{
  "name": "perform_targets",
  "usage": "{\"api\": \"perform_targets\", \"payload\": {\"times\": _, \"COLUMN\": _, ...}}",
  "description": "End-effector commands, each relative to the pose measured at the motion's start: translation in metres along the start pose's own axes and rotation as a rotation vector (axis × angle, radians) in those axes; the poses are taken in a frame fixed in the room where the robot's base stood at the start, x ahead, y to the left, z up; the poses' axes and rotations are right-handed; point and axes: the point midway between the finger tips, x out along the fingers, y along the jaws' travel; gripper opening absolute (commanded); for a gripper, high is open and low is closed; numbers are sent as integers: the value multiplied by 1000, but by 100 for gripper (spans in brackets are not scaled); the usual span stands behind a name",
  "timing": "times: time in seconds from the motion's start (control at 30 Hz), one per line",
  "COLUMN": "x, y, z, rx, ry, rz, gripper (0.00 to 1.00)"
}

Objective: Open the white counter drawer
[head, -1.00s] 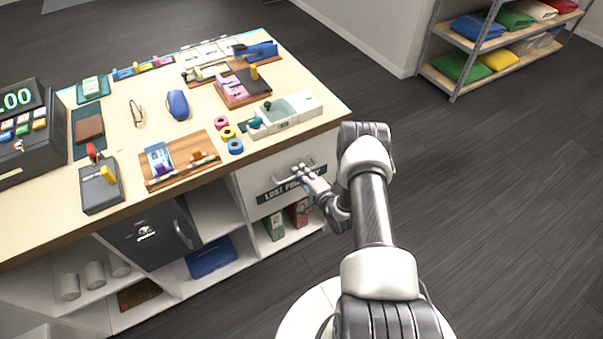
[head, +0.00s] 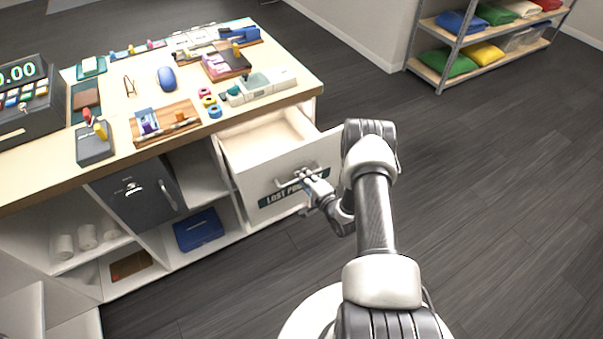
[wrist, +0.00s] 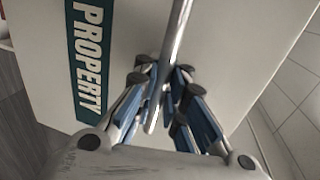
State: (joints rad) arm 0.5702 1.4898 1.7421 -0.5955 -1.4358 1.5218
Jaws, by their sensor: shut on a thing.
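The white counter drawer (head: 262,172) stands out from the counter in the head view, and its empty-looking inside (head: 265,137) shows. Its front carries a dark label reading "LOST PROPERTY", partly covered by my gripper; the word PROPERTY (wrist: 88,55) shows in the wrist view. My gripper (head: 312,177) is shut on the drawer's metal bar handle (head: 292,181). In the wrist view the handle (wrist: 178,40) runs down between the fingers (wrist: 160,95).
A dark locker door (head: 138,192) is left of the drawer.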

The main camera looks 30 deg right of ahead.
Motion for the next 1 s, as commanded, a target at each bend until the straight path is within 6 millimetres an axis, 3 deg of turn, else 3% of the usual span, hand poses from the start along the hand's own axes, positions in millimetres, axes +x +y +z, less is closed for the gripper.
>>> {"api": "perform_targets", "payload": {"times": 0.2, "x": -40, "y": 4, "z": -2, "rx": 2, "ry": 3, "rz": -5, "gripper": 0}}
{"api": "perform_targets", "payload": {"times": 0.4, "x": -61, "y": 8, "z": -1, "rx": 0, "ry": 1, "rz": -8, "gripper": 0}}
{"api": "perform_targets", "payload": {"times": 0.87, "x": -67, "y": 10, "z": -1, "rx": -3, "ry": -1, "rz": -10, "gripper": 0}}
{"api": "perform_targets", "payload": {"times": 0.9, "x": -67, "y": 10, "z": -1, "rx": -3, "ry": -1, "rz": -10, "gripper": 9}}
{"api": "perform_targets", "payload": {"times": 1.0, "x": -67, "y": 10, "z": -1, "rx": -3, "ry": -1, "rz": -10, "gripper": 16}}
